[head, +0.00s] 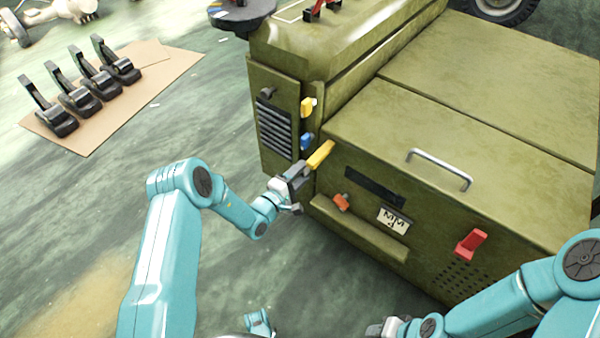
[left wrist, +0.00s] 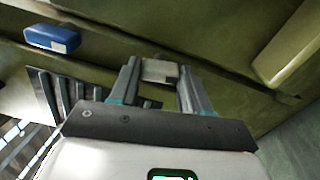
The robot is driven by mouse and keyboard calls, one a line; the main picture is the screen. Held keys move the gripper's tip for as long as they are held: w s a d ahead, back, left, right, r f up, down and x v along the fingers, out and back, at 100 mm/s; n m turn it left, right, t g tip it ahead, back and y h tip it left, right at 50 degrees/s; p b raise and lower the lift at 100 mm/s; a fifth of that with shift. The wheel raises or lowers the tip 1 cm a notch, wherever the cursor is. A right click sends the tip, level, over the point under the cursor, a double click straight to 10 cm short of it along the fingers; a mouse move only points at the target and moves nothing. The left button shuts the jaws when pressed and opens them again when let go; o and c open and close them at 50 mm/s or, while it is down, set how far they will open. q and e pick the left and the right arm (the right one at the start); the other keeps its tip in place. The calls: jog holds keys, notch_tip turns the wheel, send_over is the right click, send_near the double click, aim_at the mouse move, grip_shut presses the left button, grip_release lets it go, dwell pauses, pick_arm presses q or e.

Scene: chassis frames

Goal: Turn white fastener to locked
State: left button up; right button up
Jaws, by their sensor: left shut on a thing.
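The white fastener (left wrist: 160,71) is a small pale block on the olive-green chassis, seen in the left wrist view between my fingertips. My left gripper (head: 297,174) is shut on it at the near corner of the chassis box; the fingers also show in the left wrist view (left wrist: 159,84). In the head view the gripper hides the fastener, so I cannot read its angle there. My right gripper (head: 385,328) shows only partly at the bottom edge, apart from the chassis, and its fingers are not clear.
A yellow handle (head: 320,154) sits close beside my left gripper. Blue (head: 306,141) and yellow (head: 307,107) fasteners are above it. An orange knob (head: 341,202), a red latch (head: 470,245) and a metal handle (head: 440,168) are to the right.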

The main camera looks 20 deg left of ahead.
pick_arm(q)
jog(key=shift+f+m, duration=0.1)
jog(key=shift+m, duration=0.9)
jog(key=o, duration=1.1)
jog(key=shift+c, duration=0.2)
jog(key=p+v, duration=0.5)
jog(key=v, duration=1.1)
jog(key=shift+s, duration=0.2)
